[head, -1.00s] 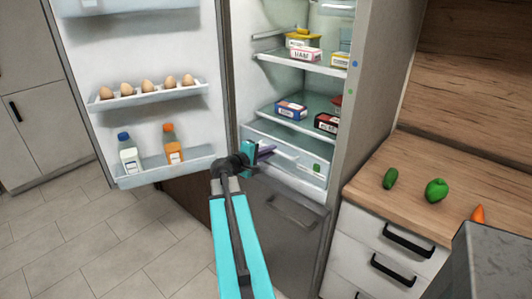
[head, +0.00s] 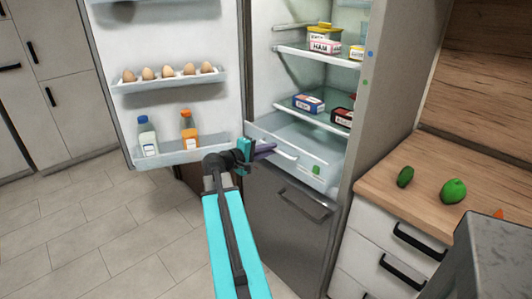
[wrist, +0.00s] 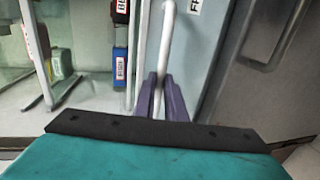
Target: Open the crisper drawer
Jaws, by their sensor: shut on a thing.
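The crisper drawer (head: 296,168) is the pale, clear bin at the bottom of the fridge compartment. It appears slightly pulled out, with some of its inside showing from above. Its white bar handle (head: 286,154) runs across the front and shows upright in the wrist view (wrist: 166,45). My gripper (head: 266,150) has its purple fingers shut on the handle towards its left end. In the wrist view the fingers (wrist: 163,98) lie on both sides of the bar. A green item (head: 316,170) shows at the drawer's right side.
The open fridge door (head: 185,110) stands at the left, with eggs and two bottles in its racks. Boxes (head: 308,103) sit on the shelf above the drawer. A wooden counter (head: 400,200) with green vegetables is at the right. Tiled floor (head: 110,230) is clear at the front left.

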